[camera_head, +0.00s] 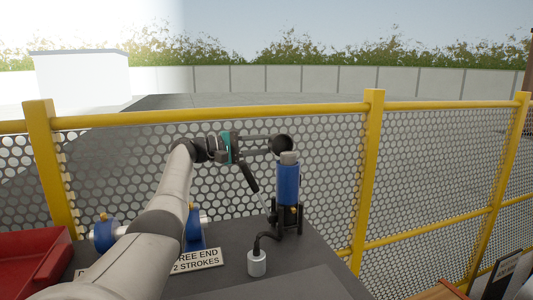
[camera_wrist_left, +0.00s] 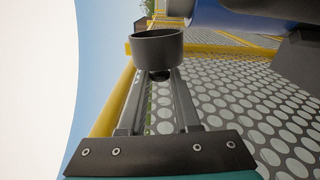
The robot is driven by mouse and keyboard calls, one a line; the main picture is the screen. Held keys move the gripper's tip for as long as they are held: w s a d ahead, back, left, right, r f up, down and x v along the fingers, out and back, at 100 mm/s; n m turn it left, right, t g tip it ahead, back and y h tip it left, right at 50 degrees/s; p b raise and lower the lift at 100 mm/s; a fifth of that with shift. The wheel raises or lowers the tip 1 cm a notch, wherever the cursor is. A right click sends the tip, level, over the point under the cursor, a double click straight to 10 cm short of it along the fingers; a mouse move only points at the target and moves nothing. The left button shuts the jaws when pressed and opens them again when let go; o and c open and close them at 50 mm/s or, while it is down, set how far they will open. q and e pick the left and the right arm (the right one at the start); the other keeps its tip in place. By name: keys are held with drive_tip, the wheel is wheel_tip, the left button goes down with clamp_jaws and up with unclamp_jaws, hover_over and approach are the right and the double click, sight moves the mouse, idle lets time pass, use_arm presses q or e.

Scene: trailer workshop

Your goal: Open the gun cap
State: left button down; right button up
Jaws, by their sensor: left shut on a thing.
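The gun (camera_head: 288,183) stands upright near the table's far edge, with a blue body, a grey top and a black stand. A round black cap (camera_head: 282,145) is just above and left of the grey top in the head view. My left gripper (camera_head: 272,144) is shut on this cap; the left wrist view shows the cap (camera_wrist_left: 157,47) as a dark cup at the fingertips (camera_wrist_left: 158,76). There the blue gun body (camera_wrist_left: 250,14) is at the upper right, apart from the cap. My right gripper is not in view.
A grey cylinder (camera_head: 257,263) on a black hose stands in front of the gun. A blue fixture (camera_head: 196,232) and a lettered sign (camera_head: 198,260) are partly behind my left arm. A red tray (camera_head: 35,262) is at left. A yellow-railed mesh fence (camera_head: 320,170) runs behind the table.

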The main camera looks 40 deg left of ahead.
use_arm(q)
drive_tip(key=shift+d+r+m, duration=0.1)
drive_tip(key=shift+r+m, duration=0.15)
drive_tip(key=shift+m, duration=0.25)
drive_tip(key=c, duration=0.6)
unclamp_jaws()
drive_tip(key=shift+c, duration=0.2)
drive_tip(key=shift+s, duration=0.1)
drive_tip(key=v, duration=1.5)
